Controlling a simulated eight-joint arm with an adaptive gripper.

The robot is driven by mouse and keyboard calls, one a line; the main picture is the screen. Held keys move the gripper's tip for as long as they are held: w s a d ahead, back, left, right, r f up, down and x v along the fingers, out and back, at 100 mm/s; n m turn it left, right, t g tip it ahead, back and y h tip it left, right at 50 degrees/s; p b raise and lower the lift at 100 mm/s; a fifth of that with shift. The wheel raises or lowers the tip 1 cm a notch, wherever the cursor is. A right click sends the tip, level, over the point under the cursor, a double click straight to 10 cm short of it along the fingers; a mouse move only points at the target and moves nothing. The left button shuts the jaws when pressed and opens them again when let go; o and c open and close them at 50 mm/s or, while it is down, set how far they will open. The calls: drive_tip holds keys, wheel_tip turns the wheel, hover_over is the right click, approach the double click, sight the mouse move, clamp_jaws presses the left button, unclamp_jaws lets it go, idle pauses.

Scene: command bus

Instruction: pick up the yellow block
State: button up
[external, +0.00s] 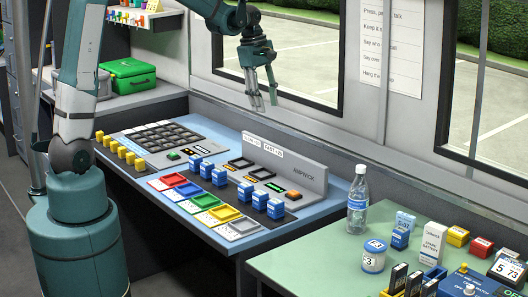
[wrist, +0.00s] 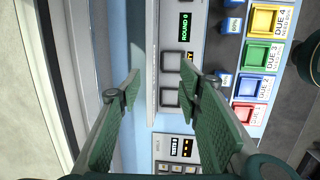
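In the external view a row of several small yellow blocks (external: 123,152) stands along the left edge of the blue desk. No loose yellow block shows in the wrist view.
The desk holds red, yellow, green and blue trays (external: 207,202), several blue blocks (external: 220,176), a dark key grid (external: 163,136) and an upright grey panel (external: 285,162). A water bottle (external: 358,200) stands on the green table. The window wall is close behind my gripper.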

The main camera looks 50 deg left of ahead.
drive_tip(key=s+a, duration=0.6)
drive_tip(key=a, duration=0.6)
drive_tip(key=g+y, duration=0.1)
drive_tip(key=y, duration=0.1)
hover_over(139, 160)
drive_tip(key=f, duration=1.6)
drive_tip(key=shift+w+a+f+b, duration=0.15)
drive_tip(key=shift+a+f+b, duration=0.15)
drive_tip(key=shift+a, duration=0.05)
drive_tip(key=shift+f, duration=0.45)
drive_tip(key=shift+f, duration=0.1)
drive_tip(key=shift+d+f, duration=0.1)
drive_tip(key=shift+f, duration=1.1)
drive_tip(key=shift+f, duration=0.1)
drive_tip(key=shift+d+f+b, duration=0.2)
drive_tip(key=shift+f+b, duration=0.65)
drive_tip(key=shift+f, duration=1.65)
